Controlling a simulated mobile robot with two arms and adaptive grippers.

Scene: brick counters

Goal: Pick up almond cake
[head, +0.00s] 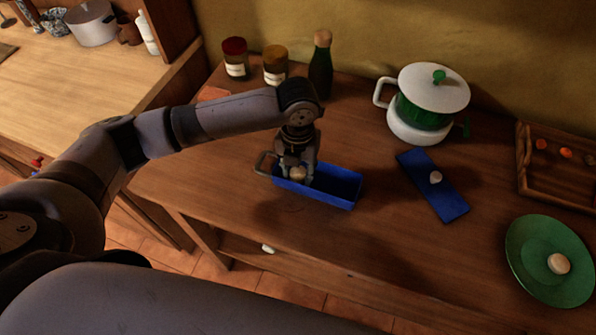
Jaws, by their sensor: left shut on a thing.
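My left gripper (297,170) points down at the left part of a blue rectangular tray (340,188) on the wooden counter. It is shut on a small tan, rounded piece (298,174) that looks like the almond cake. The fingers partly hide the piece, and I cannot tell whether it touches the tray floor. The right part of the tray is empty. My right gripper is not in view.
A flat blue board (445,200) holds a small pale piece. A green plate (525,270) holds a round pale item. A white and green pot (432,90), a dark bottle (321,70), two jars (275,65) and a wooden tray (528,175) stand around.

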